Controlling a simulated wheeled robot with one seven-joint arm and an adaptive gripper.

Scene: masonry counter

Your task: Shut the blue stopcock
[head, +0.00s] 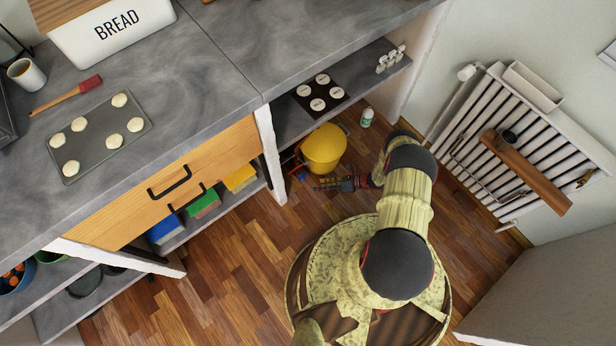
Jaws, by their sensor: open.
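My gripper (322,185) reaches left, low near the floor, in front of the yellow bucket. Its jaws are open and look empty. A small blue piece (302,174) shows just left of the bucket, close to a thin red piece (291,167) by the shelf upright. The blue piece may be the stopcock, but it is too small to make out its handle or its position. It lies a short way left of my fingertips, apart from them as far as I can tell.
The yellow bucket (324,147) stands right beside my gripper, with a small white bottle (367,117) behind it. The white shelf upright (268,150) and the counter (215,95) bound the left. A slatted radiator (520,150) stands at right. The wood floor (225,260) is clear at lower left.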

